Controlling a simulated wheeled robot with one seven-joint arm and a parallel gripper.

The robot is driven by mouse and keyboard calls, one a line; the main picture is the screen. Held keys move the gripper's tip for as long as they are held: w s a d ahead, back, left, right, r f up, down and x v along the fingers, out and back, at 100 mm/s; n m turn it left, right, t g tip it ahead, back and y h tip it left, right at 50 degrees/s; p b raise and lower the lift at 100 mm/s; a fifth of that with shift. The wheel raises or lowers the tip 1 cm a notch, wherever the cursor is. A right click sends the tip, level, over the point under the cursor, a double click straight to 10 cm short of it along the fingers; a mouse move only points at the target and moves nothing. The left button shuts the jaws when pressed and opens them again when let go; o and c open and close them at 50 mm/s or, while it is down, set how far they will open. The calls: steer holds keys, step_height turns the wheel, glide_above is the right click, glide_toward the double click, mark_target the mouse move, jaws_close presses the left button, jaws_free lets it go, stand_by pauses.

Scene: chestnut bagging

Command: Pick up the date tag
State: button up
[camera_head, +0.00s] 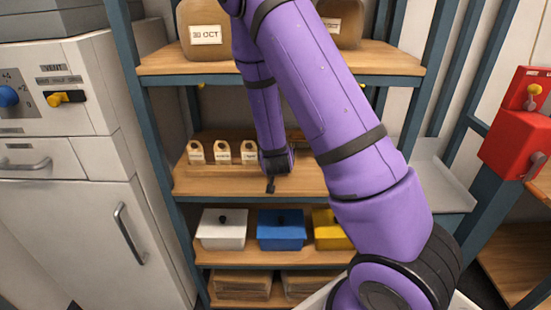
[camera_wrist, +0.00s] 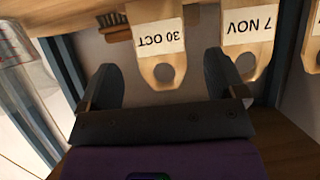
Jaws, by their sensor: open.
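Several wooden date tags with holes stand in a row on the middle shelf. The 30 OCT tag (camera_wrist: 160,42) appears upside down in the wrist view, and it seems to be the rightmost tag (camera_head: 249,153) in the head view. The 7 NOV tag (camera_wrist: 248,35) is beside it, and another tag (camera_wrist: 312,45) is cut off at the edge. My gripper (camera_wrist: 160,68) is open and empty. Its fingers lie either side of the 30 OCT tag's holed end in the wrist view; I cannot tell the depth between them. In the head view my arm hides most of the gripper (camera_head: 271,185).
A sack (camera_head: 206,18) labelled 30 OCT stands on the upper shelf. A brush (camera_wrist: 116,27) lies beside the tags. White (camera_head: 222,234), blue (camera_head: 281,235) and yellow (camera_head: 330,232) boxes stand on the shelf below. Blue posts (camera_head: 150,130) frame the rack.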

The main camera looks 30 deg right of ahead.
steer(key=shift+x, duration=3.25)
steer(key=shift+r, duration=0.1)
steer(key=shift+c, duration=0.4)
steer(key=c, duration=0.8)
